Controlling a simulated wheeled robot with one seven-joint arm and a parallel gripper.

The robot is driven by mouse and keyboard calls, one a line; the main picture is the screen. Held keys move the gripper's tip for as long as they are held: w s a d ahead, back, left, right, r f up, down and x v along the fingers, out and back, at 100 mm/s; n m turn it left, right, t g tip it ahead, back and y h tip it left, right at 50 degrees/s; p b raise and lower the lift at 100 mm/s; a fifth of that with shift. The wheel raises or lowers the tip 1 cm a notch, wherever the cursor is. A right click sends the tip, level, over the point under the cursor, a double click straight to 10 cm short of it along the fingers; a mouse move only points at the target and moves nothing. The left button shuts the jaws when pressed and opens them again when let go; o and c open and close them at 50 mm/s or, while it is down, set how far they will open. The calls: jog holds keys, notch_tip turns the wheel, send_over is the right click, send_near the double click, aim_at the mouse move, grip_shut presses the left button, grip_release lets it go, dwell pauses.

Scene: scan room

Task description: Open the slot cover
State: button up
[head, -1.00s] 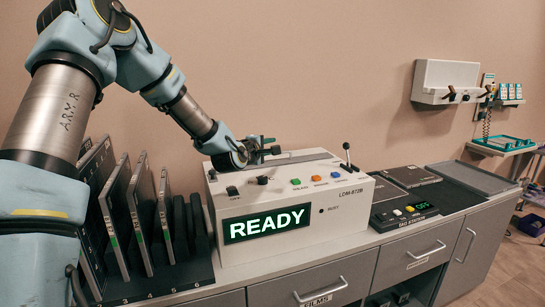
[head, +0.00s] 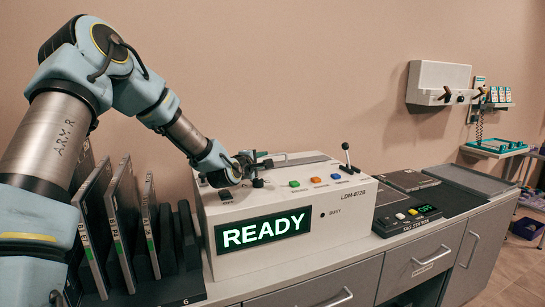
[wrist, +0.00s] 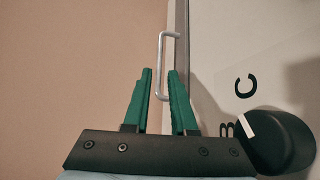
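The white LDM-672B machine (head: 340,220) stands on the counter with its READY display lit. A thin silver U-shaped handle (head: 290,156) shows on its top near the back; in the wrist view the handle (wrist: 161,65) stands beside a pale panel edge. I take it as the slot cover's handle, but the cover's outline is unclear. My gripper (head: 264,160) is low over the machine's top, left of the handle. In the wrist view my gripper (wrist: 160,72) is open, its green fingers either side of the handle's near end. Contact cannot be told.
A black dial knob (wrist: 283,142) sits close to the right of my gripper. A black lever (head: 346,156) and coloured buttons (head: 316,180) are on the machine's top. Upright plates (head: 122,215) stand in a rack to the left. The tag station (head: 408,216) is at right.

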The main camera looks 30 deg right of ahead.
aim_at(273, 155)
jog(key=p+x, duration=0.2)
jog(key=x, duration=0.6)
jog(key=shift+w+d, duration=0.2)
jog(key=shift+d, duration=0.1)
jog(key=shift+c, duration=0.2)
grip_shut()
dwell(0.8)
